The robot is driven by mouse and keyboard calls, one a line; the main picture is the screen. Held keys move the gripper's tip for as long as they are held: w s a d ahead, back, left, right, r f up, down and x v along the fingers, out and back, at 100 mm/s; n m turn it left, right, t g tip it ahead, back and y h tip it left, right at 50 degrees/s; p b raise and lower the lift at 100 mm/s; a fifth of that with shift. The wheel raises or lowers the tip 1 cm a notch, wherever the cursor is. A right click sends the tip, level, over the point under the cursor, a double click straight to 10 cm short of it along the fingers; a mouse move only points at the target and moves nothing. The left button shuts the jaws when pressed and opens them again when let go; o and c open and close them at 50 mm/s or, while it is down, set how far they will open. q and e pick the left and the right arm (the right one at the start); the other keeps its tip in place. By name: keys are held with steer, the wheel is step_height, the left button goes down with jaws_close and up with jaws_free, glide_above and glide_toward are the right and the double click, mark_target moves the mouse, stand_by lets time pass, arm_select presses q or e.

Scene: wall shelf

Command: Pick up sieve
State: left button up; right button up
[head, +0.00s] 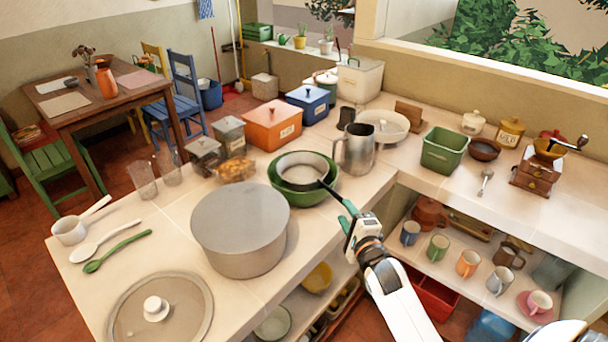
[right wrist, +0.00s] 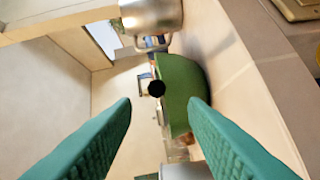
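The sieve (head: 301,170) rests in a green bowl (head: 283,192) on the counter, its round mesh facing up. Its dark handle slants over the bowl's rim toward my right gripper. My right gripper (head: 346,216) is just in front of the bowl, close to the handle's end. In the right wrist view its two green fingers (right wrist: 160,105) are spread wide. The black round handle end (right wrist: 157,88) shows in the gap between them, in front of the green bowl (right wrist: 183,85). I see no contact. My left gripper is not in view.
A large grey pot (head: 240,232) stands left of the bowl, and a metal pitcher (head: 355,150) stands close on its right. A glass lid (head: 165,312) lies at the front left. Mugs sit on the lower shelf (head: 455,262) at right.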

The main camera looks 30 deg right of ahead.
mark_target(337, 199)
steer(key=x, duration=0.4)
steer(key=shift+p, duration=0.4)
steer(key=p+x, duration=0.1)
steer(key=x, duration=0.3)
steer(key=shift+w+a+r, duration=0.1)
steer(key=shift+w+r, duration=0.1)
steer(key=shift+w+f, duration=0.1)
steer(key=shift+w, duration=0.2)
steer(key=shift+s, duration=0.1)
steer(key=shift+c, duration=0.2)
jaws_close()
